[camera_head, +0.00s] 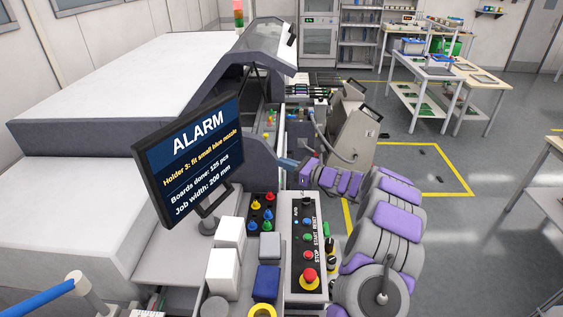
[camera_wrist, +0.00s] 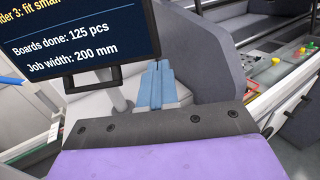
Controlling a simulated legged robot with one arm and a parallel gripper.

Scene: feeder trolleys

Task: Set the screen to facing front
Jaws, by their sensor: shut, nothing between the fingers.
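The screen (camera_head: 185,158) is a dark-framed monitor on a grey stand at the machine's near end, turned at an angle, with its lit face readable in the head view. It shows ALARM, a holder line, boards done and job width. A dark handle (camera_head: 215,203) hangs under its lower edge. In the wrist view the screen (camera_wrist: 75,35) fills the upper left, with its handle (camera_wrist: 92,80) below. My gripper (camera_head: 284,162) is right of the screen. Its blue fingers (camera_wrist: 156,72) are shut and empty, close to the screen's right edge in the wrist view; contact cannot be told.
A control panel (camera_head: 308,240) with coloured buttons and a red stop knob stands below my arm. White and blue boxes (camera_head: 225,265) and small coloured parts sit beside the stand. The white machine (camera_head: 130,80) fills the left. A feeder trolley (camera_head: 353,130) stands beyond my arm.

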